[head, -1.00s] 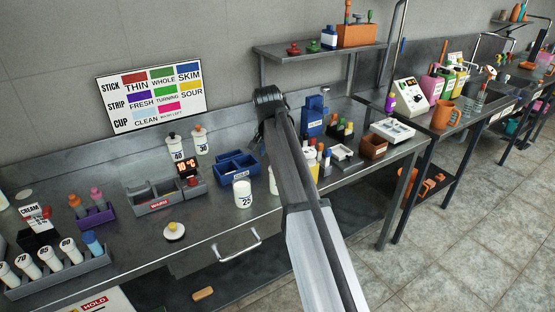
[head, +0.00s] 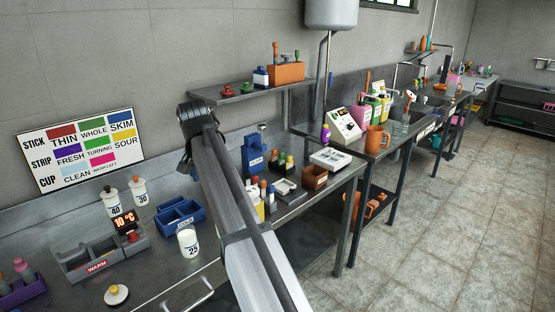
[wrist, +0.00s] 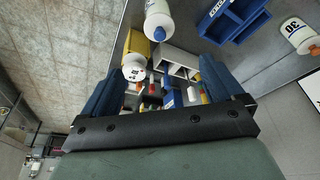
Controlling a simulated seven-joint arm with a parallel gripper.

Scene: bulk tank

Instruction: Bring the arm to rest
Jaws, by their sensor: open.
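My gripper (wrist: 158,90) is open in the wrist view, its two blue-padded fingers wide apart with nothing held between them. It points down over the bench, and bottles and small racks show below and beyond the fingers. In the head view my arm (head: 238,215) rises from the bottom edge and reaches over the steel bench (head: 160,275). Its dark upper joint stands in front of the back wall.
A bottle marked 25 (head: 188,243) and a blue tray (head: 180,215) stand left of the arm. A blue container (head: 254,155), a grey tray (head: 290,190) and a brown box (head: 315,177) stand to its right. A shelf (head: 250,92) is behind. Floor at right is clear.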

